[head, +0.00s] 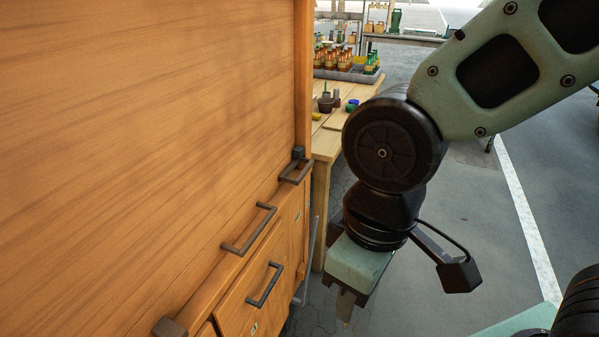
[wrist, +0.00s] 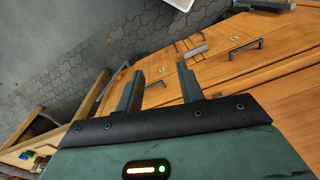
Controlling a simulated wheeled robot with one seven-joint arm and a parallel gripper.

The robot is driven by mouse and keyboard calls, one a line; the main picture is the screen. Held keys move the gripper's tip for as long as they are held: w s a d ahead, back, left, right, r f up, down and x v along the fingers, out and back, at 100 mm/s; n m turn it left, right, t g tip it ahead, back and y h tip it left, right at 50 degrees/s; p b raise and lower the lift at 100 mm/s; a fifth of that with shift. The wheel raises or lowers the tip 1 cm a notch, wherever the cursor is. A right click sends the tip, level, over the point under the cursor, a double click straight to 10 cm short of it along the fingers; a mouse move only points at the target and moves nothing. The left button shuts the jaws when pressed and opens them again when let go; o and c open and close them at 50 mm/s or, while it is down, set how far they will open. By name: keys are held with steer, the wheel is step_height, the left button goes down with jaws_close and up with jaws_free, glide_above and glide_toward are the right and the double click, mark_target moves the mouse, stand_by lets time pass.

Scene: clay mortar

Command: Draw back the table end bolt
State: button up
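A large wooden cabinet (head: 140,130) fills the left of the head view. At its far end, a dark block with a bar handle (head: 296,170) sits by the edge of the upright panel. A similar dark block (head: 170,327) is at the near end. I cannot tell for sure which is the table end bolt or how it is set. My gripper (head: 346,305) hangs fingers down in the open, to the right of the cabinet's far end, apart from it. In the wrist view its fingers (wrist: 160,70) stand apart with nothing between them.
Bar handles (head: 248,230) and (head: 264,284) stick out from the cabinet front. Beyond it is a wooden table (head: 327,145) with small pots and a crate of bottles (head: 348,74). The grey floor (head: 440,215) to the right is clear.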

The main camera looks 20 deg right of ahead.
stand_by(0.3)
steer(key=n+t+y+b, duration=0.8)
steer(key=n+t+b, duration=0.7)
steer(key=n+t, duration=0.1)
glide_toward(307, 172)
steer(key=p+x, duration=0.1)
steer(key=x, duration=1.1)
steer(key=shift+a+p, duration=0.3)
steer(key=shift+p, duration=0.05)
